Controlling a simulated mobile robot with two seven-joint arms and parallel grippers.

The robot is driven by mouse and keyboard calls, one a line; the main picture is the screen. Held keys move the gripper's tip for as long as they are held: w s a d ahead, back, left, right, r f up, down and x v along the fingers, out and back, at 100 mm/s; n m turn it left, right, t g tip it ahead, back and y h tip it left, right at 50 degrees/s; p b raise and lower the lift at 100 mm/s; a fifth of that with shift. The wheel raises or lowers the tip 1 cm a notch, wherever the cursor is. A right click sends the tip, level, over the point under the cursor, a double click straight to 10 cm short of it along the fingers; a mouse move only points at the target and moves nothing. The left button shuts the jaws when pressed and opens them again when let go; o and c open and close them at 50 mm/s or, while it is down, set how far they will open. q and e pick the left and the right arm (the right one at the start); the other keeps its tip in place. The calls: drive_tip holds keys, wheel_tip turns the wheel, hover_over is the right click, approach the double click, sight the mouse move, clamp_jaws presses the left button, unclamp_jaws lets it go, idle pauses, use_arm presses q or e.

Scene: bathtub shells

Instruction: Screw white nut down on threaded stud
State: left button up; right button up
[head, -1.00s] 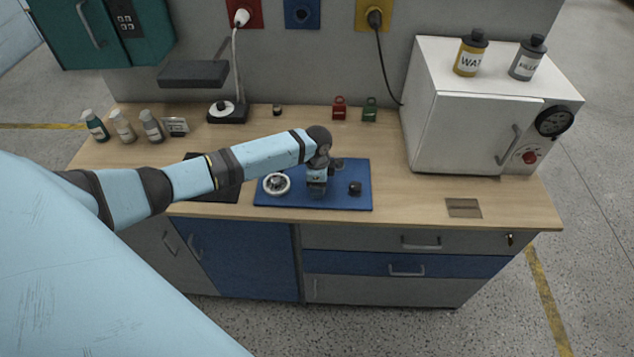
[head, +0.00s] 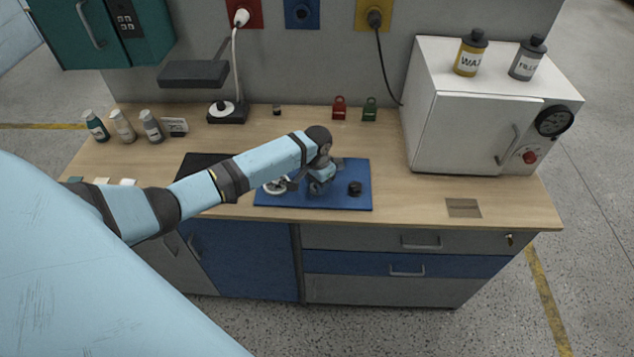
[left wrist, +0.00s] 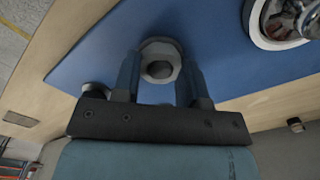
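In the head view my left gripper (head: 316,190) points down at the middle of the mat and hides the nut. The stud's threads cannot be made out. My right gripper is in neither view.
A white-rimmed round part (head: 275,187) lies left of the gripper, partly covered by it. A small dark knob (head: 355,188) sits to the right on the mat. A white oven-like box (head: 470,130) stands at right. The front right worktop is mostly clear.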

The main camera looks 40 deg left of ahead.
use_arm(q)
drive_tip(key=m, duration=0.5)
drive_tip(key=shift+c, duration=0.4)
drive_tip(key=m, duration=0.4)
drive_tip(key=shift+m, duration=0.4)
drive_tip(key=o, duration=1.1)
